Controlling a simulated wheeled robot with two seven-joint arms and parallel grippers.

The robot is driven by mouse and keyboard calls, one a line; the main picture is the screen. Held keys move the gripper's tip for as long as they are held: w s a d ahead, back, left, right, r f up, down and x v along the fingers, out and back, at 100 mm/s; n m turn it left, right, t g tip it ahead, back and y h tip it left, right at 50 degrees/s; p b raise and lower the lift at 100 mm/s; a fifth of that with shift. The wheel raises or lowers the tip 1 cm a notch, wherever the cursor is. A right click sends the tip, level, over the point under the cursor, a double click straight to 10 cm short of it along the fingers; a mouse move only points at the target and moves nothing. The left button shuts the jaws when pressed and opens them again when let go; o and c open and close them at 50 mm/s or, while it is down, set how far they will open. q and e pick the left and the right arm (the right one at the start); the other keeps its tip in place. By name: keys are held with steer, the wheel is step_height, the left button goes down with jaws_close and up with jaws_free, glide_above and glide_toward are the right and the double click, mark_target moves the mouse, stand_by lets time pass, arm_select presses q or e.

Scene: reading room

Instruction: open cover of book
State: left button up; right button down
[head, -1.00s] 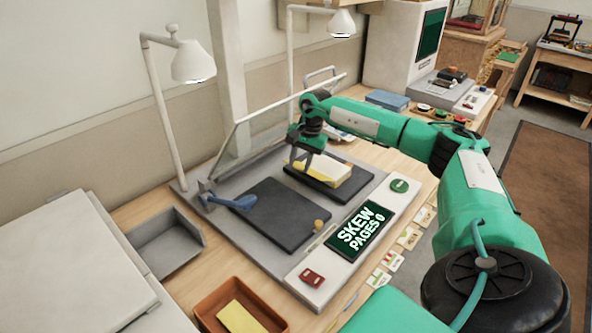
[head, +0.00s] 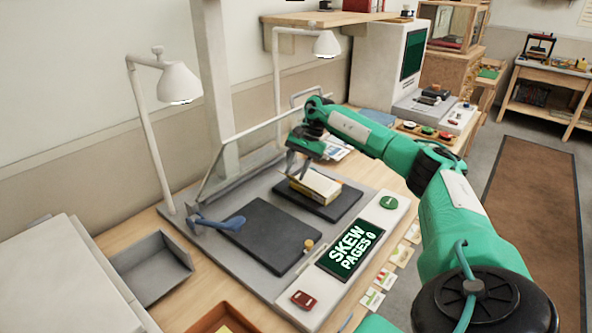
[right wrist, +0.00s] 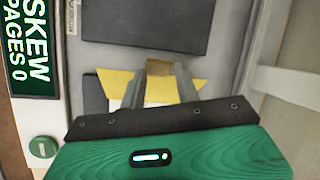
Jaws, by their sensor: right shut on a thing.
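The yellow book (head: 322,187) with pale page edges lies on the right dark plate (head: 347,204) of the grey scanner bed. My right gripper (head: 298,173) reaches down at the book's left end. In the right wrist view, its fingers (right wrist: 159,76) are shut on a brownish-gold part at the book's edge. Yellow cover (right wrist: 116,82) and white pages show around the fingers there. How far the cover is lifted is hard to tell. My left gripper is not in view.
The left dark plate (head: 262,236) is bare. A blue lever (head: 218,222) sits at the bed's left, and a slanted clear panel with a metal frame rises behind. A screen (head: 351,248) reads "SKEW PAGES 0". A lamp (head: 178,84) and a grey tray (head: 152,268) stand left.

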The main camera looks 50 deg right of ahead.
steer(key=c, duration=1.3)
jaws_free()
steer(key=shift+o, duration=0.2)
steer(key=shift+d, duration=0.1)
steer(key=shift+r, duration=0.2)
steer(key=p+v, duration=0.2)
steer(key=shift+d+r, duration=0.25)
steer(key=shift+r, duration=0.1)
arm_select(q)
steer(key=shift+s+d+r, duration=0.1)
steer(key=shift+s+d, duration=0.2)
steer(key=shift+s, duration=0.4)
arm_select(e)
steer(key=s+d, duration=0.3)
steer(key=d, duration=0.8)
steer(key=shift+s+d+f, duration=0.2)
steer(key=shift+s+d, duration=0.05)
